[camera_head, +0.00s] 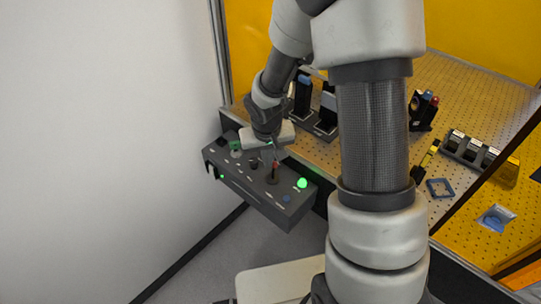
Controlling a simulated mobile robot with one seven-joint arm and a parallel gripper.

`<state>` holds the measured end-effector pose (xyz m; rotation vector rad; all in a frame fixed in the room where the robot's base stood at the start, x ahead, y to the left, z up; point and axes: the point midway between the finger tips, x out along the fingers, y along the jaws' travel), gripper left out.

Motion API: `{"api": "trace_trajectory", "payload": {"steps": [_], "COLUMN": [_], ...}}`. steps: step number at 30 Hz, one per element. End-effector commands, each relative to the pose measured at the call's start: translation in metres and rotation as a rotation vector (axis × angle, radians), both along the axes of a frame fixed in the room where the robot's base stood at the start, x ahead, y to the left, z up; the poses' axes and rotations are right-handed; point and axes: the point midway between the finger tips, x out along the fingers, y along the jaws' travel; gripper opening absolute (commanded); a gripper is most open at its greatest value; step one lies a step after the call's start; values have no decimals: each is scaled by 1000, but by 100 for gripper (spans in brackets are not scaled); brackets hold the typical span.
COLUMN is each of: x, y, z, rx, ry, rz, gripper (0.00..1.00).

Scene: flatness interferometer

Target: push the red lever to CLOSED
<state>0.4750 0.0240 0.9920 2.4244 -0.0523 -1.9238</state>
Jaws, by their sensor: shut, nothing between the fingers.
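The red lever (275,165) stands up from a dark control box (245,193) in the head view, left of the middle. My gripper (273,156) is shut and empty, pointing down right at the lever's tip. I cannot tell whether it touches the lever. The labels on the box are too small to read.
A green light (302,183) and a blue button (286,198) are on the box to the right of the lever. The perforated bench (445,95) behind holds several dark fixtures. A white wall (100,130) fills the left.

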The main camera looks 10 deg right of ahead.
Motion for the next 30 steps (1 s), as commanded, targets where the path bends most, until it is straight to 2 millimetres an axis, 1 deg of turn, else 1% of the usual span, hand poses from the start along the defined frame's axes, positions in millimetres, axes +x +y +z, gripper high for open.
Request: {"api": "trace_trajectory", "payload": {"steps": [5,14,24,30], "x": [7,6,5,5], "y": [-5,-4,-4,-4], "z": [0,3,17,17], "rx": [-1,-1,-1,-1], "ry": [-1,-1,-1,0], "rz": [-2,0,0,0], "gripper": [0,0,0,0]}}
